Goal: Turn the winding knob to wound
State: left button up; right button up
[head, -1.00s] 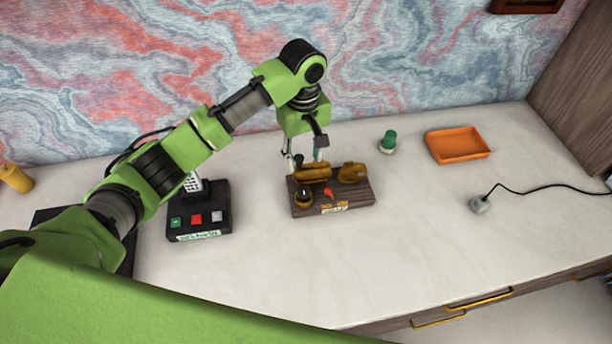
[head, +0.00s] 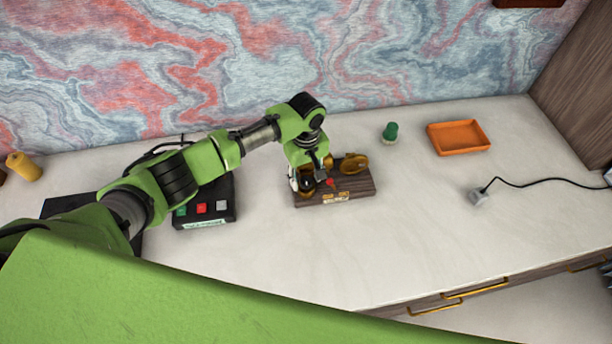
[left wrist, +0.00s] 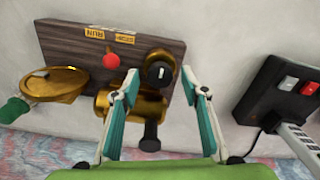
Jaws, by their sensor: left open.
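A wooden board (head: 362,187) with brass parts lies on the desk. It also shows upside down in the left wrist view (left wrist: 66,45). A black knob with a white pointer mark (left wrist: 159,71) sits in a brass ring on the board. In the head view the knob (head: 308,187) is partly hidden. A red knob (left wrist: 111,61) and two yellow labels, one reading RUN (left wrist: 97,30), are beside it. My left gripper (head: 301,185) is open over the board; in the left wrist view its fingertips (left wrist: 168,82) are on either side of the black knob. My right gripper is not in view.
A black box with coloured buttons (head: 215,222) stands left of the board. A green-topped object (head: 390,132), an orange tray (head: 458,137) and a grey plug with a cable (head: 479,197) lie to the right. The front right desk is clear.

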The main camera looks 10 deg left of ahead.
pick_arm(q)
jog(key=c, duration=1.1)
